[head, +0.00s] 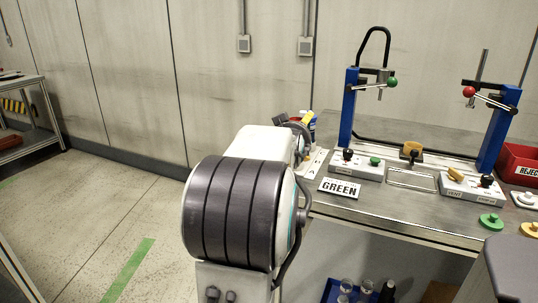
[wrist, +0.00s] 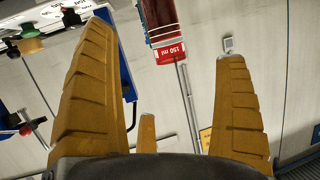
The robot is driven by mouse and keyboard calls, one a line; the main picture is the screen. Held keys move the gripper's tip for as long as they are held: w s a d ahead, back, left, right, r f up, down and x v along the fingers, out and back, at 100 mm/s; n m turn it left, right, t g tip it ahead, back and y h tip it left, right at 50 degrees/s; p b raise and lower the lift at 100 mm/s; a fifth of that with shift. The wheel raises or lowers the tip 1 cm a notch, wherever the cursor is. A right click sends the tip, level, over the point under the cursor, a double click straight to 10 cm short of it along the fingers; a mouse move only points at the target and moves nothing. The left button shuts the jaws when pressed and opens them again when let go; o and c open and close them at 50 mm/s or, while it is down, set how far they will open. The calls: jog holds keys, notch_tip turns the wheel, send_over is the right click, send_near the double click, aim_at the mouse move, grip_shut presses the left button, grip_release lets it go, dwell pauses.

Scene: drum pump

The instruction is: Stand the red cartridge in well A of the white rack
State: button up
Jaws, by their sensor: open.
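My gripper (wrist: 165,45) is open, its ochre fingers spread wide apart in the wrist view. A red cartridge (wrist: 168,52) marked "150 ml" shows between and beyond the fingers at the top of that view. Its upper part is cut off by the picture edge, and I see no finger touching it. In the head view my gripper (head: 304,122) is mostly hidden behind my arm at the bench's left end. Part of a white piece (head: 315,163) shows on the bench beside my arm. I cannot tell whether it is the rack, and no well A is readable.
A GREEN sign (head: 340,188) lies at the bench's front. Blue posts (head: 348,108) with clamps stand behind control boxes (head: 357,166). A red reject bin (head: 520,165) is at the right. Glassware (head: 346,287) stands below the bench. The floor at left is clear.

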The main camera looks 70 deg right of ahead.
jog(key=shift+a, duration=0.15)
jog(key=w+a+f+n+t+y, duration=0.3)
jog(key=w+a+f+n+y, duration=0.15)
jog(key=w+a, duration=0.9)
jog(key=w+a+f+n+y, duration=0.2)
jog(key=a+f, duration=0.1)
jog(key=a, duration=0.6)
jog(key=w+a+f+n+y, duration=0.2)
jog(key=a+f+y, duration=0.15)
jog(key=a, duration=0.65)
jog(key=s+a+f+n+g+y, duration=0.1)
jog(key=s+a+f+n, duration=0.1)
jog(key=s+a, duration=0.2)
jog(key=s+a+f+n+g+y, duration=0.1)
jog(key=s+a+f+n, duration=0.1)
jog(key=a, duration=0.8)
jog(key=s+a+f+n+g+y, duration=0.1)
jog(key=s+a+f+n+y, duration=0.1)
jog(key=s+a, duration=0.4)
notch_tip(320, 180, down, 2)
jog(key=shift+s+a+f+n+g, duration=0.2)
jog(key=shift+a+f+n+g, duration=0.05)
jog(key=shift+a+n+g, duration=0.25)
